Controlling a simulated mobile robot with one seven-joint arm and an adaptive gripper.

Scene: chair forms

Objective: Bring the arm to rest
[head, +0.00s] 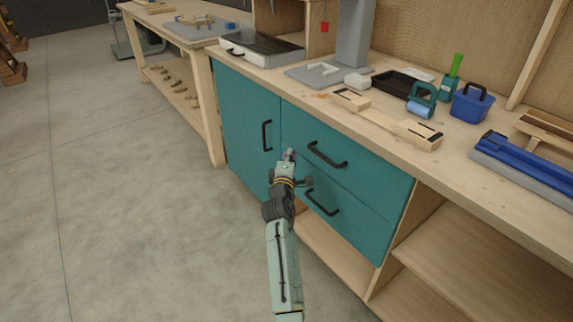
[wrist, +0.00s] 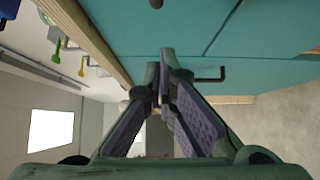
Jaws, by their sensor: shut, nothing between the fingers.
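My gripper (head: 290,154) is at the end of my arm, in front of the teal cabinet (head: 239,118) below the workbench. In the wrist view my gripper (wrist: 165,75) has its two fingers together at the tips, with nothing between them. The cabinet's teal front (wrist: 205,20) fills the top of the wrist view, with one black handle (wrist: 209,77) beside the fingertips. In the head view the fingertips are small, and I cannot tell whether they touch the cabinet.
The cabinet has a door with a black handle (head: 266,135) and two drawers with handles (head: 326,157). On the benchtop (head: 300,83) stand a blue basket (head: 472,104), a wooden piece (head: 385,122) and a black tray (head: 393,83). The floor (head: 120,200) at left is clear.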

